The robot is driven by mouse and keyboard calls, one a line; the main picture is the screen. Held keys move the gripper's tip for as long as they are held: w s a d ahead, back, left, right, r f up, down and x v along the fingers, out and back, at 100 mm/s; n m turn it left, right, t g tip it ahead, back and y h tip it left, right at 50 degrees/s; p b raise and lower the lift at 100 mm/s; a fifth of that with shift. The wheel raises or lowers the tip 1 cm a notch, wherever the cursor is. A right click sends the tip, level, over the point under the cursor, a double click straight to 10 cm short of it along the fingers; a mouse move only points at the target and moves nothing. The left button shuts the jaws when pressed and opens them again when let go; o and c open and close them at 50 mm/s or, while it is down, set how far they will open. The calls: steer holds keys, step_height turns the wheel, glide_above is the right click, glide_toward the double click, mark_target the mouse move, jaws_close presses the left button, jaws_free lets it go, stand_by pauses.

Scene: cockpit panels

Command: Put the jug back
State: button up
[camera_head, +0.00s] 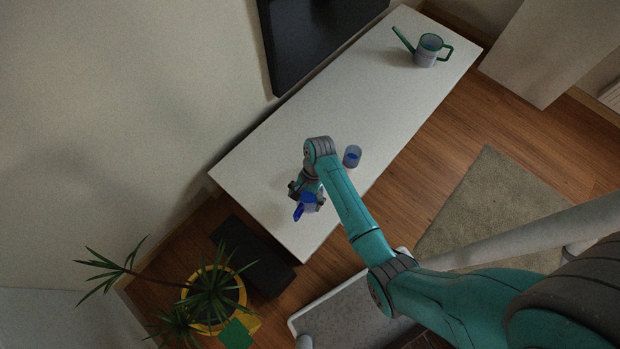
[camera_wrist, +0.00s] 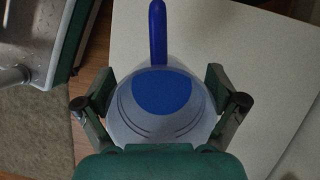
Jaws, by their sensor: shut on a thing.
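The jug (camera_wrist: 160,128) is a pale, see-through vessel with a blue inside or contents and a blue handle. In the wrist view it sits between the two fingers of my gripper (camera_wrist: 160,92), which press on its opposite sides, with the handle pointing away at the top. In the head view, my gripper (camera_head: 307,191) is over the near left end of the white table, and the jug (camera_head: 298,212) shows partly below it, with its blue handle toward the lower left. The arm hides part of it. I cannot tell whether its base touches the table.
A see-through cup with blue in it (camera_head: 352,156) stands on the white table (camera_head: 385,95) just right of my arm. A green-and-grey watering can (camera_head: 428,52) stands at the far end. A potted plant (camera_head: 213,300) and a dark box (camera_head: 252,257) are on the floor lower left. The table's middle is clear.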

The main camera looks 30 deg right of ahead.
mark_target(306, 211)
steer(key=shift+s+a+r+m+t, duration=0.2)
steer(key=shift+s+r+m, duration=0.15)
steer(key=shift+m, duration=0.2)
steer(key=shift+s+a+r+m+t, duration=0.1)
steer(key=shift+s+r+m+t, duration=0.15)
steer(key=shift+m, duration=0.3)
step_height(306, 211, down, 10)
steer(key=shift+r, duration=0.15)
steer(key=o, duration=1.3)
steer(key=shift+c, duration=0.2)
steer(key=v, duration=1.2)
steer(key=shift+d, duration=0.25)
